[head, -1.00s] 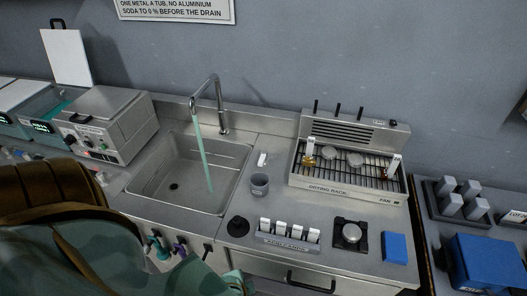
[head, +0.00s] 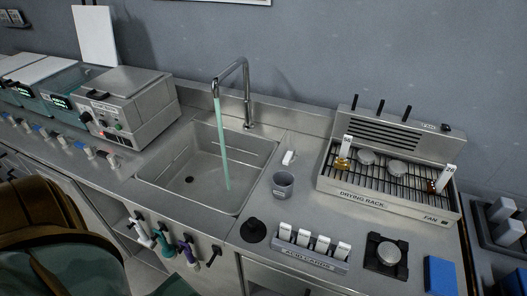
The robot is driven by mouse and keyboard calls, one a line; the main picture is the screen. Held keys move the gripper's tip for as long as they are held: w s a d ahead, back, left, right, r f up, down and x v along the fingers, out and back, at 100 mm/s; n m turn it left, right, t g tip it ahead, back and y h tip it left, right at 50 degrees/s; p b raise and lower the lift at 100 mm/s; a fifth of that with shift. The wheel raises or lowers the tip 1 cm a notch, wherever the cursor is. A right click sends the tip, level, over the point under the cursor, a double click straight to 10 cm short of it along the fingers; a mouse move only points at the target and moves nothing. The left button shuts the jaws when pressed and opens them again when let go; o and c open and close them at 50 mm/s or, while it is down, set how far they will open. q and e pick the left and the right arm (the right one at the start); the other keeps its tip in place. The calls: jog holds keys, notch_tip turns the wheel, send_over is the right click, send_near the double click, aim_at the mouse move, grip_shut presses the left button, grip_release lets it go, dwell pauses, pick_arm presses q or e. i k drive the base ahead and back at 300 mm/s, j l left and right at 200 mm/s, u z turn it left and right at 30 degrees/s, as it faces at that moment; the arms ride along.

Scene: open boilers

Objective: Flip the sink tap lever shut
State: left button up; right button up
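The sink tap (head: 247,95) is a tall chrome swan-neck spout behind the right back corner of the steel sink (head: 190,195). A pale green stream of water (head: 222,140) runs from its mouth down into the basin, so the tap is on. I cannot make out the lever for certain. A small white piece (head: 289,157) lies on the counter right of the tap, and I cannot tell what it is. Neither gripper shows; only brown and teal parts of my own body fill the lower left.
A grey cup (head: 283,184) and a black round knob (head: 253,230) stand right of the sink. A metal bath unit (head: 125,110) stands left. Handled tools (head: 163,237) hang below the sink front.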

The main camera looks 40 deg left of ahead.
aim_at(291, 153)
jog(key=i+j+u, duration=0.1)
jog(key=u, duration=0.4)
jog(key=i+u, duration=0.2)
jog(key=u, duration=0.3)
jog(key=k+l+u, duration=0.15)
jog(key=i+j, duration=0.05)
